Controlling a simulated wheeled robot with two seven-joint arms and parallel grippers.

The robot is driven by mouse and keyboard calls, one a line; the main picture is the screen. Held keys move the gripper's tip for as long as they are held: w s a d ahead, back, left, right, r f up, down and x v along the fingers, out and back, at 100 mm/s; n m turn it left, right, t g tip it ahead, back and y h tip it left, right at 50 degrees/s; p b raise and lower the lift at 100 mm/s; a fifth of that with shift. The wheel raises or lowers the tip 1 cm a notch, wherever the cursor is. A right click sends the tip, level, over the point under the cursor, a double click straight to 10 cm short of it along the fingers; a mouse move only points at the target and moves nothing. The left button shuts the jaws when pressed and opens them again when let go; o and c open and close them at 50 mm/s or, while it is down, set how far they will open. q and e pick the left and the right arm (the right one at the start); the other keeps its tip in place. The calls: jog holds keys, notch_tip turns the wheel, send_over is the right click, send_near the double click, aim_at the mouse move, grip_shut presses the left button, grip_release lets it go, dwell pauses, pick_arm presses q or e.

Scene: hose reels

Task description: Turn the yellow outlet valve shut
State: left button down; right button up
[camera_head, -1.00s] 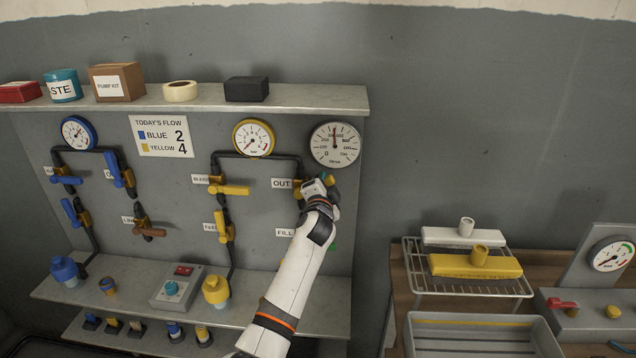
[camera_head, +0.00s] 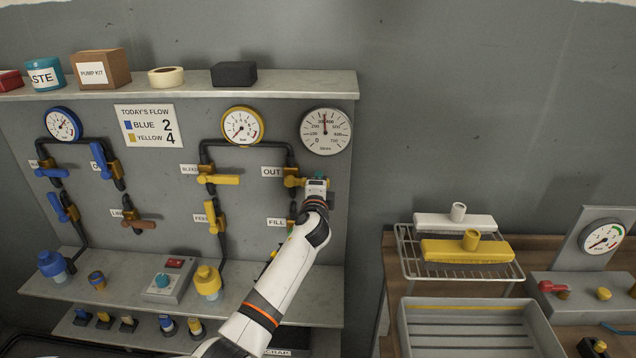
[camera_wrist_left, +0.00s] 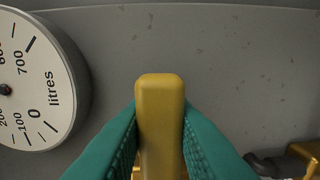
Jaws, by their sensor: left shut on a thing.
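The yellow outlet valve (camera_head: 292,181) sits beside the OUT label on the grey panel, below the litres dial. My left gripper (camera_head: 318,180) is at this valve and covers most of its handle in the head view. In the left wrist view the green finger pads are shut on the yellow handle (camera_wrist_left: 160,115), one pad on each side, with its tip standing out between them. Judged by the dial lettering there, the handle points sideways to the right, across the upright pipe. My right gripper is not in view.
The white litres dial (camera_head: 325,131) is just above my gripper. The yellow bleed valve (camera_head: 222,180) and yellow feed valve (camera_head: 212,218) are to the left. A shelf (camera_head: 180,83) juts out above. To the right, a wire rack (camera_head: 408,248) holds two brushes; the wall between is clear.

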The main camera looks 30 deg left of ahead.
pick_arm(q)
jog(key=shift+f, duration=0.15)
jog(key=c, duration=1.2)
grip_release()
jog(key=shift+c, duration=0.2)
jog(key=b+v, duration=0.1)
jog(key=v, duration=1.1)
